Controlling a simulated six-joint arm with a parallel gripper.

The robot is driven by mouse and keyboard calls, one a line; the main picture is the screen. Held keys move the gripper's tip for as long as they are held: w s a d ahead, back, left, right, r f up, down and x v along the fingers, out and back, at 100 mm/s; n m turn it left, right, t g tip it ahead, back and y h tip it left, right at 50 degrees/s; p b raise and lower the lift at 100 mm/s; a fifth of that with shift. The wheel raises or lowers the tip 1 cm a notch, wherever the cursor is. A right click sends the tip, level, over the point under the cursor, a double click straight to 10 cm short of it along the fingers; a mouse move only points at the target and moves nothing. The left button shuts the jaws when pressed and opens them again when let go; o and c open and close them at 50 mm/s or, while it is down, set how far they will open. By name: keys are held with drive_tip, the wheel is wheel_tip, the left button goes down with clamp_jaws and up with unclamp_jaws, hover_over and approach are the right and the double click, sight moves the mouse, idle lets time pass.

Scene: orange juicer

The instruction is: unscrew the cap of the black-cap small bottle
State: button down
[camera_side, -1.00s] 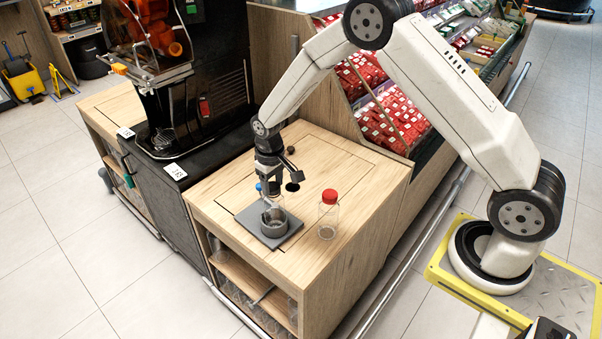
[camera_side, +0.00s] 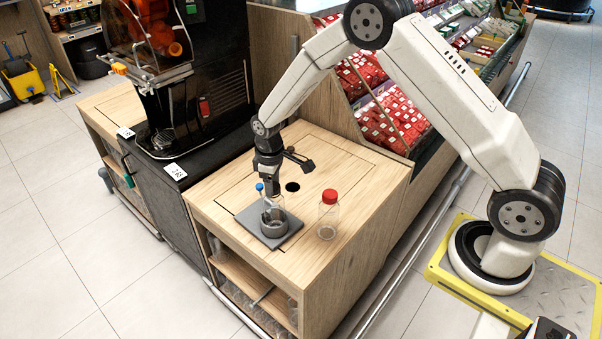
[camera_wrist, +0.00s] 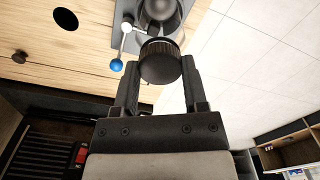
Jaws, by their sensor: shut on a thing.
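In the wrist view the black ribbed cap (camera_wrist: 160,63) sits between the two fingers of my gripper (camera_wrist: 160,80), which is shut on it. In the side view my gripper (camera_side: 270,180) points down over the round grey clamp (camera_side: 273,228) on its grey plate (camera_side: 246,219). A clear small bottle (camera_side: 277,201) appears to stand upright in the clamp, mostly hidden by my gripper and the clamp. Whether the cap still touches the bottle's neck cannot be told. The clamp's lever has a blue knob (camera_side: 259,187), also in the wrist view (camera_wrist: 117,65).
A clear bottle with a red cap (camera_side: 329,197) stands right of the plate on the wooden counter (camera_side: 360,185). A round hole (camera_side: 292,186) lies behind. A small dark round piece (camera_wrist: 19,57) lies on the wood. The juicer (camera_side: 165,70) stands at left.

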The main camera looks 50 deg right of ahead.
drive_tip(key=shift+n, duration=0.3)
drive_tip(key=n, duration=0.2)
drive_tip(key=shift+n, duration=0.3)
drive_tip(key=shift+r, duration=1.3)
idle(0.6)
drive_tip(key=shift+r, duration=1.8)
